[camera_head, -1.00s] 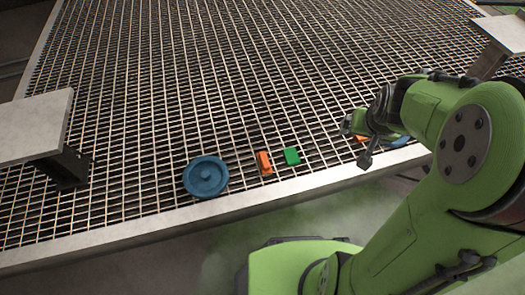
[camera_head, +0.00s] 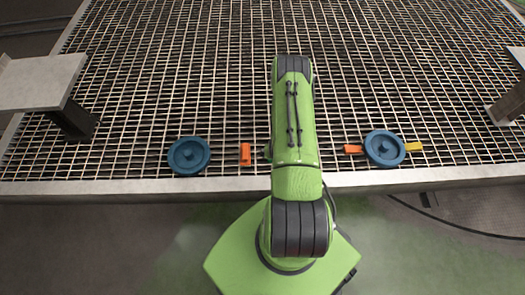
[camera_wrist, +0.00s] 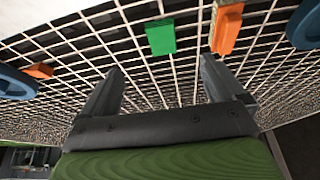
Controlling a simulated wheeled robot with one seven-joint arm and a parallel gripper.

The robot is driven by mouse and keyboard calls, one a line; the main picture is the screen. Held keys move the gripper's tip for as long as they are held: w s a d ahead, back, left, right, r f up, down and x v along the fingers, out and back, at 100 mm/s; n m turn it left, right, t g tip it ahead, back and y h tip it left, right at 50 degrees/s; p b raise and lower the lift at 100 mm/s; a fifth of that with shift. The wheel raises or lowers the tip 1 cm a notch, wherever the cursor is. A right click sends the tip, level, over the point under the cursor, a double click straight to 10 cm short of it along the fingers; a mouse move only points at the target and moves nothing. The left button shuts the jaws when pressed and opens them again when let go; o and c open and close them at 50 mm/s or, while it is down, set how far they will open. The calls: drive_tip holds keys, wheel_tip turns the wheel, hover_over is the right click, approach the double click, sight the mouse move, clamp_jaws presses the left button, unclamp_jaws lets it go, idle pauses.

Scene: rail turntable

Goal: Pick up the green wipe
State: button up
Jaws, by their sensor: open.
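The green wipe (camera_wrist: 160,37) is a small flat green block lying on the metal grating, near the top middle of the wrist view. In the head view my arm hides it, apart from a possible sliver of green at the arm's left edge. My gripper (camera_wrist: 162,66) is open and empty. Its two fingers reach toward the grating, and the wipe shows ahead of and between them, apart from both.
An orange block (camera_head: 245,154) lies close beside the wipe, near my right finger in the wrist view. Blue discs (camera_head: 188,155) (camera_head: 384,148) lie either side. Another orange block (camera_head: 353,149) and a yellow block (camera_head: 413,147) flank the right disc. Grey ledges (camera_head: 40,80) stand at the sides.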

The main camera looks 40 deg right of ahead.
drive_tip(key=b+x, duration=0.7)
drive_tip(key=x, duration=0.9)
drive_tip(key=shift+a, duration=0.15)
drive_tip(key=shift+r, duration=0.1)
drive_tip(key=c, duration=1.1)
wheel_tip(320, 180, up, 10)
drive_tip(key=p, duration=0.4)
drive_tip(key=o, duration=0.4)
drive_tip(key=c, duration=0.3)
drive_tip(key=shift+c, duration=0.2)
